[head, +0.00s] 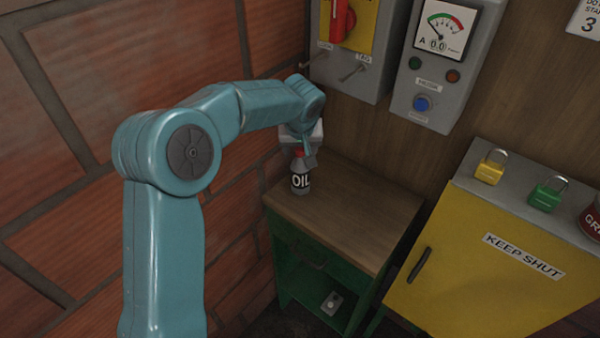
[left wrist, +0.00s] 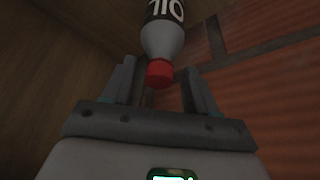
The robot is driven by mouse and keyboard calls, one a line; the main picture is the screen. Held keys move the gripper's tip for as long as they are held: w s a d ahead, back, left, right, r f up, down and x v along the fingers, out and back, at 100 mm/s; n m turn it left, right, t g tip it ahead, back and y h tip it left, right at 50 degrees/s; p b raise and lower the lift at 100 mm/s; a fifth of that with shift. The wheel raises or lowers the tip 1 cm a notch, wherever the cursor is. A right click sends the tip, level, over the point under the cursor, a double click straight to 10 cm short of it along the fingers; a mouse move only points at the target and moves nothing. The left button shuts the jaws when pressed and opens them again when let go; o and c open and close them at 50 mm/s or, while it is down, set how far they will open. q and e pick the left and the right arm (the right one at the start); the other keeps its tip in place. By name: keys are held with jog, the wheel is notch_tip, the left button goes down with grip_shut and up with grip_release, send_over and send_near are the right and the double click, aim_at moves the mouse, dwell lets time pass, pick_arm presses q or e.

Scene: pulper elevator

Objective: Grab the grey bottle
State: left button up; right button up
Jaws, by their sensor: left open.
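The grey bottle (head: 300,181) has a black label reading OIL and a red cap. It stands upright on the wooden top of a green stand, near its far left corner. My left gripper (head: 304,155) is at the bottle's top, reaching down from above. In the left wrist view the bottle (left wrist: 163,38) appears upside down, its red cap pointing between the two fingers of my left gripper (left wrist: 158,85). The fingers are apart, with gaps on both sides of the cap. My right gripper is in neither view.
The wooden top (head: 350,215) is otherwise bare. A brick wall (head: 70,130) is close on the left. Grey control boxes (head: 440,75) hang behind. A yellow cabinet (head: 470,270) stands right, bearing a yellow padlock (head: 489,173), a green padlock (head: 545,197) and a red can (head: 592,220).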

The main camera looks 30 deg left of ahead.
pick_arm(q)
jog(key=shift+d, duration=0.15)
jog(key=shift+c, duration=1)
grip_shut()
